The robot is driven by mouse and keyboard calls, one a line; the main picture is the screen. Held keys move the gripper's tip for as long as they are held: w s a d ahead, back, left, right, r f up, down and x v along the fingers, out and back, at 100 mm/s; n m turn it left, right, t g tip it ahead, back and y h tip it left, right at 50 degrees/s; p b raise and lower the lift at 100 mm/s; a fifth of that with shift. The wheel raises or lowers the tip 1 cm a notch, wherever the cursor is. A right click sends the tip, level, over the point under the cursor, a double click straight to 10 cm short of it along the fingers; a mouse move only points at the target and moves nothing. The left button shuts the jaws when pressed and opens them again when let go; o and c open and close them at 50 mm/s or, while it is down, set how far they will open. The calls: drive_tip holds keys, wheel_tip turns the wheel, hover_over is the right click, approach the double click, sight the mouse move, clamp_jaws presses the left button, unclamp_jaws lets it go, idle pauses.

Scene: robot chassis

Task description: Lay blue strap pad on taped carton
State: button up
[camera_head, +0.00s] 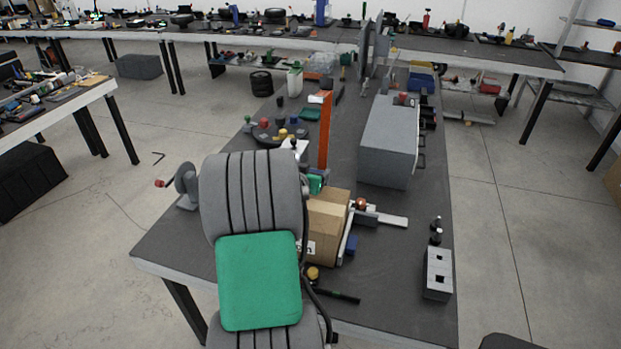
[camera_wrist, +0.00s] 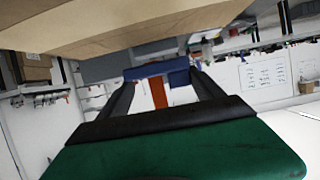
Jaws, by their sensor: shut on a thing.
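The brown taped carton (camera_head: 323,236) stands on the dark table, partly hidden by my grey arm with its green part. In the wrist view a large brown cardboard face, apparently the carton (camera_wrist: 120,25), fills the top edge. My gripper (camera_wrist: 155,72) reaches away from the camera with two dark fingers. It is shut on the blue strap pad (camera_wrist: 150,70), which lies across the fingertips, apart from the carton in the picture. In the head view the gripper is hidden behind my arm, and I cannot make out the held pad there.
An orange upright (camera_head: 325,132) stands behind the carton, and a grey cabinet (camera_head: 388,140) stands further back. Small parts lie right of the carton, with a grey two-hole block (camera_head: 438,272) at the right edge. The table's front right has free room.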

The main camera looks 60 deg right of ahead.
wheel_tip(320, 180, down, 3)
drive_tip(key=shift+d+f+p, duration=0.15)
drive_tip(key=shift+f+p, duration=0.05)
drive_tip(key=shift+p, duration=0.35)
drive_tip(key=shift+f, duration=0.1)
drive_tip(key=o, duration=1.3)
